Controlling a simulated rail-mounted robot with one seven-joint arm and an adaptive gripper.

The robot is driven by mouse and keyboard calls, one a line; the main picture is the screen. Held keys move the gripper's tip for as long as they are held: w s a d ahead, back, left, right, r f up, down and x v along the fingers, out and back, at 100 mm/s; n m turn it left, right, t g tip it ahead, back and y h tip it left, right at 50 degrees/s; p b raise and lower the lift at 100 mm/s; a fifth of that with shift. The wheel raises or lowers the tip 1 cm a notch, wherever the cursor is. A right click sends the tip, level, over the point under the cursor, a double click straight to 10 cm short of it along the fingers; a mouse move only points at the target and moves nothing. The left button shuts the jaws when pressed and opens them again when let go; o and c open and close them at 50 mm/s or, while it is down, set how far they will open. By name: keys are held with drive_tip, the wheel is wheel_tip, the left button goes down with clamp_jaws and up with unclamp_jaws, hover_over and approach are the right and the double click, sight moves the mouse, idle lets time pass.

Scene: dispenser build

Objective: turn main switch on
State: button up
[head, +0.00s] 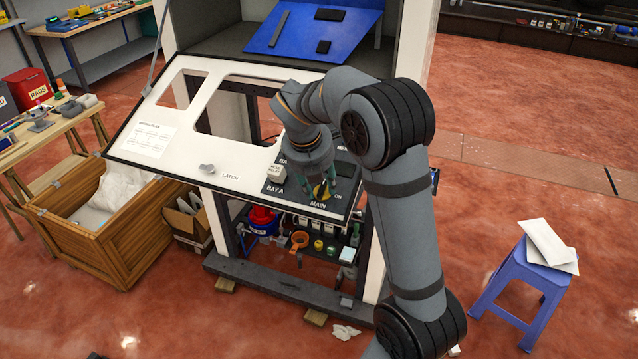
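Whether the fingers touch the knob cannot be told. The gripper and wrist cover part of the knob and nearby labels, so its turned position is unclear.
A latch knob (207,168) and a white block (276,173) near "BAY A" sit left of the switch. Bottles and an orange funnel-like item (299,239) stand below the panel. A wooden crate (113,235) stands left, a purple stool (521,283) right. Open floor lies to the right.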

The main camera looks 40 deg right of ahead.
drive_tip(key=shift+c, duration=1.2)
clamp_jaws()
drive_tip(key=shift+m, duration=0.4)
drive_tip(key=m+b, duration=0.1)
drive_tip(key=m, duration=0.2)
drive_tip(key=shift+d+m, duration=0.1)
drive_tip(key=shift+m, duration=0.3)
drive_tip(key=m+b, duration=0.2)
drive_tip(key=m, duration=0.2)
drive_tip(key=shift+d+m, duration=0.1)
drive_tip(key=shift+m, duration=0.2)
drive_tip(key=m+b, duration=0.1)
drive_tip(key=m, duration=0.3)
drive_tip(key=shift+s+b, duration=0.15)
drive_tip(key=shift+b, duration=0.15)
drive_tip(key=m+b, duration=0.1)
drive_tip(key=m, duration=0.3)
drive_tip(key=shift+s+d+m, duration=0.1)
drive_tip(key=shift+m, duration=0.2)
drive_tip(key=shift+b, duration=0.3)
